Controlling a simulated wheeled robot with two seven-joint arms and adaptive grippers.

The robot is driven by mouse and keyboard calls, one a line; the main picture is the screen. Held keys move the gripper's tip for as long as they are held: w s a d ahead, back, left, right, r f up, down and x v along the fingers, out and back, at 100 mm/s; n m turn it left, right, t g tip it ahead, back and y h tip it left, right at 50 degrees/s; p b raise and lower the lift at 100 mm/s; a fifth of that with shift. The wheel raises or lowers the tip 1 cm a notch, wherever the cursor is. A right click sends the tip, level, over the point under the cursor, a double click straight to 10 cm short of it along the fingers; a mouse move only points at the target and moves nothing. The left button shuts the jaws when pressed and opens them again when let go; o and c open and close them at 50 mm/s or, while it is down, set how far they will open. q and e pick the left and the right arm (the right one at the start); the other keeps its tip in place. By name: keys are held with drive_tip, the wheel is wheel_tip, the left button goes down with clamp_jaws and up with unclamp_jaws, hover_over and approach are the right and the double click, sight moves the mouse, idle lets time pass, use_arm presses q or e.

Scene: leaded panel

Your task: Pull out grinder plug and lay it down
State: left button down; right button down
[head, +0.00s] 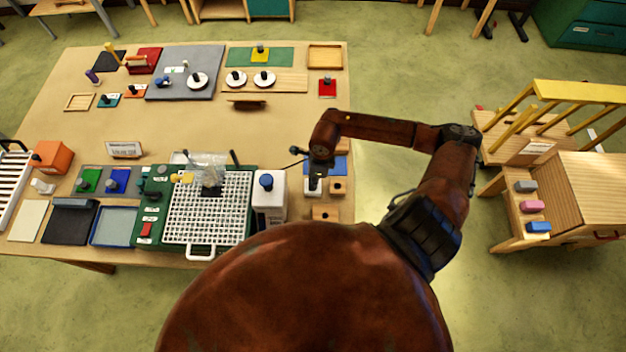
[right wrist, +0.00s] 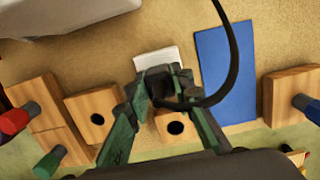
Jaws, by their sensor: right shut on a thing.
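The black grinder plug (right wrist: 168,84) is between the fingers of my right gripper (right wrist: 165,100), which is shut on it. Its black cord (right wrist: 233,50) loops up and to the right in the wrist view. A white socket block (right wrist: 158,60) lies just beyond the plug. I cannot tell whether the plug's pins are in it. In the head view my right gripper (head: 316,172) is over the white block (head: 313,193) at the table's right side. My left gripper is not in view.
A blue mat (right wrist: 228,75) lies right of the plug in the wrist view. Wooden blocks with holes (right wrist: 92,114) stand close around, some holding red- and blue-tipped tools. The table's middle (head: 240,130) is clear.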

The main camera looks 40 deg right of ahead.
drive_tip(key=shift+r+p, duration=0.35)
drive_tip(key=shift+r, duration=0.6)
idle(0.9)
drive_tip(key=shift+r, duration=0.55)
idle(0.3)
